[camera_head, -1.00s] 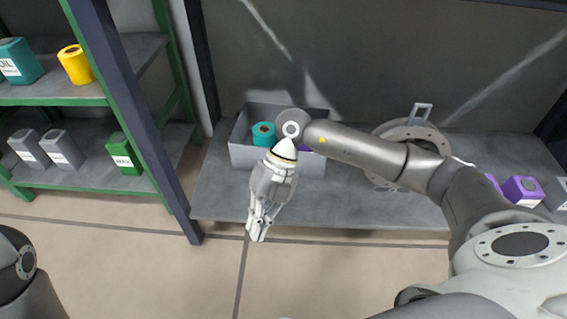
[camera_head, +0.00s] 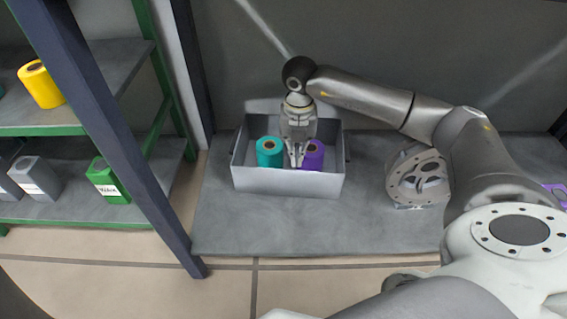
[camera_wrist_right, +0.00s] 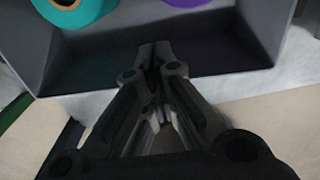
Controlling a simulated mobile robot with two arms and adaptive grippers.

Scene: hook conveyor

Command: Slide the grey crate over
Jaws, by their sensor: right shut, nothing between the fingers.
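The grey crate (camera_head: 290,183) stands on the grey shelf at the middle of the head view. A teal container (camera_head: 268,152) and a purple container (camera_head: 313,154) stand inside it. My right gripper (camera_head: 296,164) is shut and empty, pointing down over the crate between the two containers in the picture. In the right wrist view its fingers (camera_wrist_right: 155,52) show in front of the crate's dark inner floor and wall (camera_wrist_right: 110,62). I cannot tell whether they touch the crate. My left gripper is not in view.
The grey shelf (camera_head: 225,225) is bare in front of and left of the crate. A round flanged metal part (camera_head: 418,178) lies to its right. A dark post (camera_head: 120,150) and a green-framed rack (camera_head: 150,170) with containers stand at the left.

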